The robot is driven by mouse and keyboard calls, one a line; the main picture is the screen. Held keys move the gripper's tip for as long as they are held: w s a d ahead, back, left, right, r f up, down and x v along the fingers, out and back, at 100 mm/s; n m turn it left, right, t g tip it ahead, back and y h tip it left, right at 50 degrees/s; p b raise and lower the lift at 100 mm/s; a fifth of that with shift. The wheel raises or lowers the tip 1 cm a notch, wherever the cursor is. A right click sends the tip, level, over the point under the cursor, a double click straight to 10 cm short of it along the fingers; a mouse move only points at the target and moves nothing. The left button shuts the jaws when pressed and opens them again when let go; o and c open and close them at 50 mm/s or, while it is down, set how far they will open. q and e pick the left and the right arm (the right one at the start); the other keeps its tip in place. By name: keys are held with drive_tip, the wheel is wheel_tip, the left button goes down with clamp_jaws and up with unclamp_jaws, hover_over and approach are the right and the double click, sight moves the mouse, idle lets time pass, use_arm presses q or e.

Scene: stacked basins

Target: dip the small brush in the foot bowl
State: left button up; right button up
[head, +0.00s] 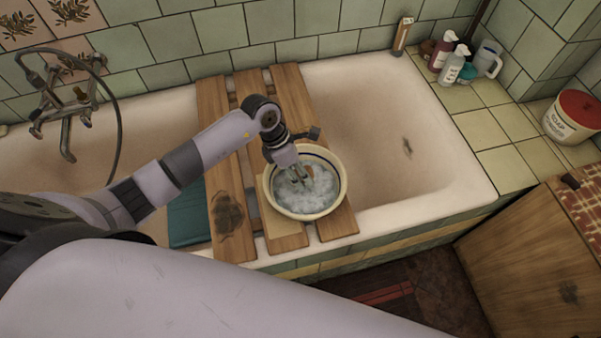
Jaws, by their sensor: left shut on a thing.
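The foot bowl (341,181), cream with a dark band inside its rim, stands on the wooden rack across the bathtub. It holds cloudy, foamy water (302,197). My left gripper (308,179) points down into the bowl, its fingertips low, close to the foam. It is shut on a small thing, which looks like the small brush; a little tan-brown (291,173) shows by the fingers. The fingers and foam hide most of it, so I cannot tell how deep it sits. My right gripper is not in view.
The slatted wooden rack (232,205) spans the bathtub (446,150). A teal item (190,215) lies left of the rack. Bottles (452,66) and a jug (487,60) stand in the back right corner. A red-lidded tub (571,117) stands at right. The tub basin right of the rack is empty.

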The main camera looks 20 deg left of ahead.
use_arm(q)
drive_tip(key=shift+r+p, duration=2.4)
drive_tip(key=shift+r, duration=1.5)
